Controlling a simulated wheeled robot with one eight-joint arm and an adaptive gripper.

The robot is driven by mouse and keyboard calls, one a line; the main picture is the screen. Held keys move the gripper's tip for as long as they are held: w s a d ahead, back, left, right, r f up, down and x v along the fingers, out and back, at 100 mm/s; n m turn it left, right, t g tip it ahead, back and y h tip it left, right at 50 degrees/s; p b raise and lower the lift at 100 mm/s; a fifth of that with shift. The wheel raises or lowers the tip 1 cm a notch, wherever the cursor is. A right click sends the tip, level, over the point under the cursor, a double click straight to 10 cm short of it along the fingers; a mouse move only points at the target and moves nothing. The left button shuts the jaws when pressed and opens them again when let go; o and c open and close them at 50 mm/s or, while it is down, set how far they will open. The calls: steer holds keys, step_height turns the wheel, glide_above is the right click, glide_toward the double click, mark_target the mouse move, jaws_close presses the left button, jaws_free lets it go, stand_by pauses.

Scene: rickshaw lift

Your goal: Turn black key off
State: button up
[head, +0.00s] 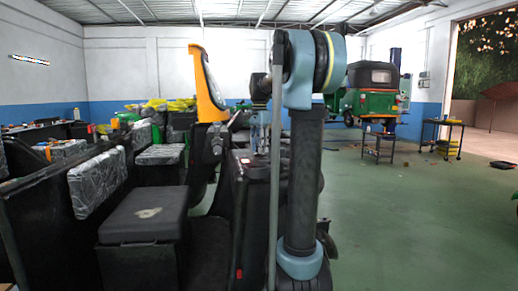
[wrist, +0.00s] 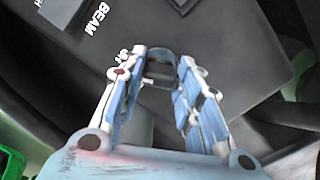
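The black key (wrist: 160,72) has a dark, rounded head and stands up from a black panel (wrist: 225,45) in the wrist view. My gripper (wrist: 163,62) has its two blue-and-white fingers on either side of the key head. The fingertips are apart with the key between them, and I cannot tell whether they press on it. In the head view my gripper (head: 257,148) points down at the black dashboard of the rickshaw, and the key itself is too small or hidden there.
The yellow windshield frame (head: 207,85) rises left of my arm. A grey-black seat (head: 143,215) is at lower left. A green rickshaw (head: 371,95) stands behind, with open green floor (head: 420,220) to the right.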

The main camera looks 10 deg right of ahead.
steer(key=c, duration=0.3)
steer(key=shift+n, duration=0.3)
steer(key=n, duration=0.4)
steer(key=shift+n, duration=0.3)
steer(key=n, duration=0.6)
steer(key=shift+w+n, duration=0.1)
steer(key=shift+n, duration=0.2)
steer(key=o, duration=1.1)
steer(key=shift+c, duration=0.2)
steer(key=shift+r, duration=0.1)
